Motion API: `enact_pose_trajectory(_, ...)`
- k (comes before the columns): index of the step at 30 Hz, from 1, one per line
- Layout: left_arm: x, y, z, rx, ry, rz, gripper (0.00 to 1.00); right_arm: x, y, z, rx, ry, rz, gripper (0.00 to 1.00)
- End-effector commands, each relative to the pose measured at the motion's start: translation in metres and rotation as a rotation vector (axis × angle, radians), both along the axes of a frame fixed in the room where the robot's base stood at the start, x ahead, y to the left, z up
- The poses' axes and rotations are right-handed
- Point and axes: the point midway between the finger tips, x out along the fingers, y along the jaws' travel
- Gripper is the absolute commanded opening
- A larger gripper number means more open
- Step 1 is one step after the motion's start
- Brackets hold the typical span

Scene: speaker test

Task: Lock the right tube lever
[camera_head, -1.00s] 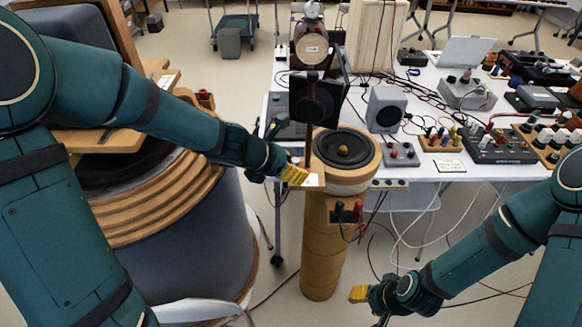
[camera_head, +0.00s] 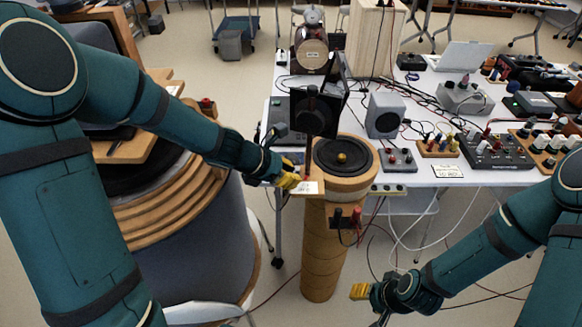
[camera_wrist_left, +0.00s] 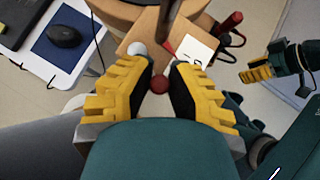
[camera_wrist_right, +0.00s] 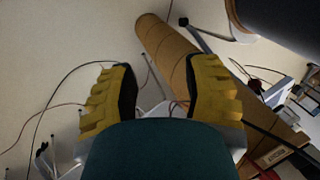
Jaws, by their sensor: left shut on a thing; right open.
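A dark red knob (camera_wrist_left: 159,84), which looks like the lever's end, sits between the fingertips of my left gripper (camera_head: 289,180). That gripper is shut on the knob; the lever's shaft is mostly hidden. My right gripper (camera_head: 360,291) is open and empty, low to the right of the tube; it also shows in the right wrist view (camera_wrist_right: 158,85).
A white table (camera_head: 440,181) behind holds a small grey speaker (camera_head: 385,115), knob boxes and many cables. A black panel (camera_head: 318,112) rises close above my left gripper. A large wooden-ringed drum (camera_head: 165,220) stands at the left. Red and black plugs (camera_head: 347,218) hang on the tube.

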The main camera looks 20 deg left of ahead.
Motion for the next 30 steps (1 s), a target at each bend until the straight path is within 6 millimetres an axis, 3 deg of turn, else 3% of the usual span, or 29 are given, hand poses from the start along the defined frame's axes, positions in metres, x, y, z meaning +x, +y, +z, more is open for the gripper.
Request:
enact_pose_trajectory(1,0.000,0.003,0.004,0.002,0.007,-0.034,0.00,0.003,0.000,0.014,-0.002,-0.006,-0.004,0.48)
enact_pose_trajectory(9,0.004,0.012,0.004,0.002,0.007,-0.287,0.00,0.017,-0.003,0.056,-0.009,-0.038,-0.029,0.48)
enact_pose_trajectory(15,0.008,0.017,0.003,0.001,0.005,-0.479,0.00,0.016,-0.004,0.085,-0.002,-0.039,-0.028,0.48)
enact_pose_trajectory(21,0.013,0.022,0.001,0.003,0.003,-0.667,0.00,0.015,-0.005,0.103,0.002,-0.039,-0.026,0.48)
enact_pose_trajectory(30,0.020,0.027,-0.001,0.003,0.003,-0.898,0.00,0.014,-0.006,0.114,0.004,-0.038,-0.027,0.48)
